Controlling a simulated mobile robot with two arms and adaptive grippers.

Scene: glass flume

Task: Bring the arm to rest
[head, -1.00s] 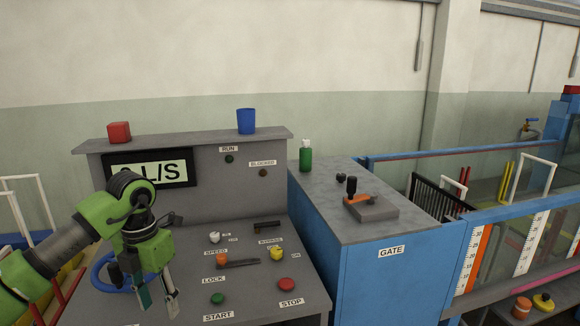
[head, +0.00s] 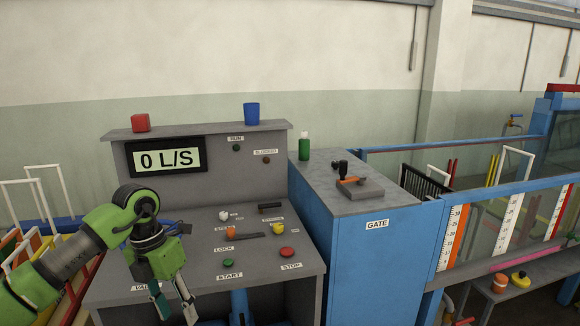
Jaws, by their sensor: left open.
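My left gripper (head: 174,304) hangs at the lower left in the head view, its two fingers apart and pointing down. It is open and nothing shows between the fingers. It is in front of the left part of the grey control console (head: 195,218) and covers some of it. My green left arm (head: 75,255) comes in from the left edge. My right gripper does not show.
The console carries a display (head: 166,158) reading 0 L/S, a green start button (head: 228,263) and a red stop button (head: 286,252). A red block (head: 140,122) and a blue cup (head: 251,113) stand on its top. The blue gate cabinet (head: 365,265) is at right.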

